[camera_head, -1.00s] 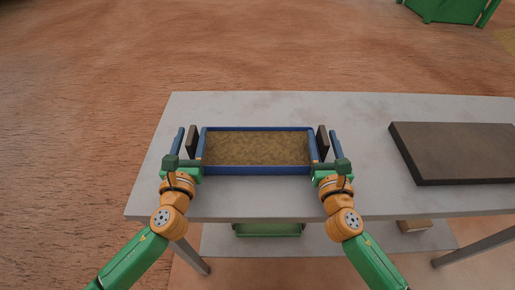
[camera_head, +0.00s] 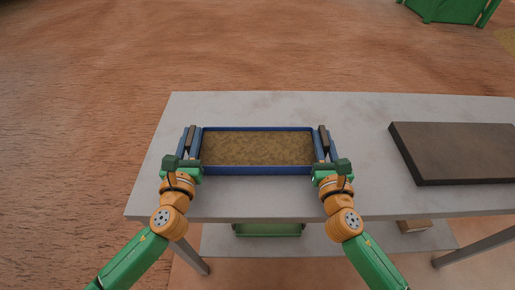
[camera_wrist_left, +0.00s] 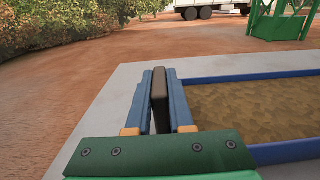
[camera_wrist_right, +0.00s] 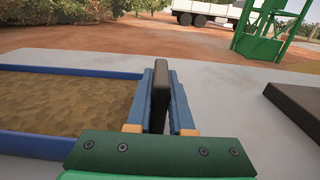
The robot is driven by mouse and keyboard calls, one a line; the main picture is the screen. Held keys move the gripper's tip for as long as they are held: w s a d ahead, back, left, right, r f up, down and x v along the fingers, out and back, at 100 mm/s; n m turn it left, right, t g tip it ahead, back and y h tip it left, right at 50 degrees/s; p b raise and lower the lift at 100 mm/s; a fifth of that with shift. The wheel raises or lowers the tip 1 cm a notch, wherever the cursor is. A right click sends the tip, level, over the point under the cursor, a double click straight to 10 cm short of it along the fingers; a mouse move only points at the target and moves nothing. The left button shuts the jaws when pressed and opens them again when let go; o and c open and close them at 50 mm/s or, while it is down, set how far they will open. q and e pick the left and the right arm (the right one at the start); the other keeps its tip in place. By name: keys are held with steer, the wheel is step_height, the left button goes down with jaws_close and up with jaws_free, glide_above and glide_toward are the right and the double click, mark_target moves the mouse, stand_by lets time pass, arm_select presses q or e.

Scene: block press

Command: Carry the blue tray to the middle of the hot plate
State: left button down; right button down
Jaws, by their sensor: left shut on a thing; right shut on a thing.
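The blue tray (camera_head: 258,170), filled with a brown earthy material, sits on the grey table, left of the hot plate. It has a dark upright handle at each end. My left gripper (camera_head: 188,141) is shut on the left handle (camera_wrist_left: 159,88). My right gripper (camera_head: 325,142) is shut on the right handle (camera_wrist_right: 161,85).
The grey table (camera_head: 360,190) has bare room between the tray and the hot plate. A lower shelf (camera_head: 340,240) below carries a green bin (camera_head: 268,230) and a small wooden block (camera_head: 413,226). A green structure (camera_head: 445,10) stands far behind the table.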

stand_by(0.8)
